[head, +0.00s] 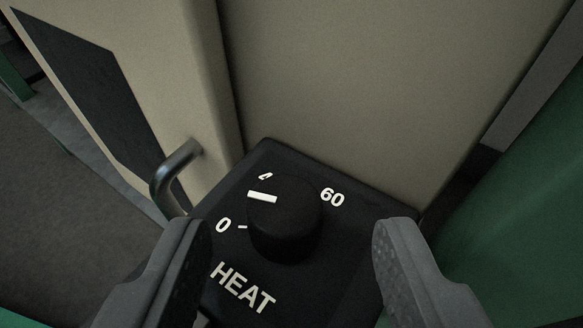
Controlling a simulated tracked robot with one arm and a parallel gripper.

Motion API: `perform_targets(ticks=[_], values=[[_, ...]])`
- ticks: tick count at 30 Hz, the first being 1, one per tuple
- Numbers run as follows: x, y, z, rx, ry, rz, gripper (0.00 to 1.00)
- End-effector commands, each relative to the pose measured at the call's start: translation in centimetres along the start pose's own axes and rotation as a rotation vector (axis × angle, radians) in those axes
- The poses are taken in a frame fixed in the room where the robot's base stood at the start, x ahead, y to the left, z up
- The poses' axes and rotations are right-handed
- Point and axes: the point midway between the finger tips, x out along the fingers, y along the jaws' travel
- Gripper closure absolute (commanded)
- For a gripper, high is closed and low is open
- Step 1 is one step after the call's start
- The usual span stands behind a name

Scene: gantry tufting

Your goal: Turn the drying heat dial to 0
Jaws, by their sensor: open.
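The heat dial (288,222) is a round black knob on a black panel (345,275) marked HEAT. Its white pointer line points to the left and slightly up, just below a partly hidden 4-like mark and above the 0. The 0 (223,225) with a short tick is at the knob's left, and 60 is at its upper right. My gripper (290,240) is open, with one finger on each side of the knob. Both fingers are apart from the knob.
A beige cabinet wall (370,90) rises behind the panel. A curved metal handle (175,175) sticks out from the beige door at left, close to my left finger. A green surface (525,200) stands at right. A grey floor shows at far left.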

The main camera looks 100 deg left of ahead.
Motion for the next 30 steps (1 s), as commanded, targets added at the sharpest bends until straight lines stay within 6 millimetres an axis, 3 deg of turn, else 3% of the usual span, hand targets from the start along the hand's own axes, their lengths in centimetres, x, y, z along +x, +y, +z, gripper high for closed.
perform_targets(ticks=[9, 20, 24, 25, 30], values=[[2.4, 0.1, 0.1, 0.0, -0.002, 0.001, 0.52], [2.5, 0.1, 0.0, 0.001, -0.001, 0.002, 0.52], [2.5, 0.1, 0.0, 0.001, -0.001, 0.003, 0.91], [2.5, 0.1, 0.0, 0.001, -0.001, 0.004, 0.96], [2.4, 0.3, 0.0, 0.0, -0.002, 0.007, 0.96]])
